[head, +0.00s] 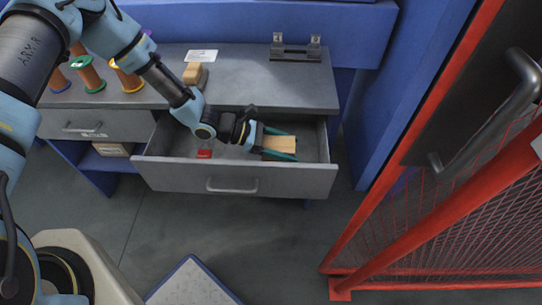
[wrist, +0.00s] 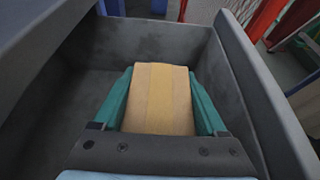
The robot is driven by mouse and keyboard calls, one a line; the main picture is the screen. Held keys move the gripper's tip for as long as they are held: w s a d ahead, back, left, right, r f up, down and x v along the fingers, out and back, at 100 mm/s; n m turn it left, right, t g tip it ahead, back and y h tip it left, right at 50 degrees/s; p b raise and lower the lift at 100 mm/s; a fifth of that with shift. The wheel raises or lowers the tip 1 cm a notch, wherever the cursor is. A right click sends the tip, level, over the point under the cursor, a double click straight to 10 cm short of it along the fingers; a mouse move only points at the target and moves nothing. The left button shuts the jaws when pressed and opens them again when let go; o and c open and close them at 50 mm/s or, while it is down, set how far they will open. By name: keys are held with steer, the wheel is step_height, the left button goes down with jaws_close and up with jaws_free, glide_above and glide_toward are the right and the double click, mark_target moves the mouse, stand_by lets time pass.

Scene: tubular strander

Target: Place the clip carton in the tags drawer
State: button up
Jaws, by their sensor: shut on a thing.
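The clip carton (head: 279,144) is a small tan box, held between the green fingers of my gripper (head: 280,147). In the head view it is over or inside the right part of the open drawer (head: 236,182). In the wrist view the carton (wrist: 158,98) fills the space between both fingers (wrist: 160,105), with the drawer's grey walls (wrist: 190,38) around it. I cannot tell whether the carton touches the drawer floor. A small red object (head: 204,154) lies in the drawer, left of my gripper. The drawer's label is not readable.
The grey worktop (head: 240,84) above the drawer carries several spools (head: 126,78), a tan block on a stand (head: 193,73), a white card (head: 201,56) and a dark fixture (head: 295,50). A closed drawer (head: 90,124) is at left. A red mesh gate (head: 440,220) stands at right.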

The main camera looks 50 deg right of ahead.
steer(key=shift+f, duration=3.3)
steer(key=o, duration=1.6)
steer(key=shift+c, duration=0.2)
steer(key=shift+w, duration=0.1)
steer(key=b+v, duration=0.1)
steer(key=v, duration=1.1)
steer(key=shift+a, duration=0.1)
steer(key=shift+r, duration=0.1)
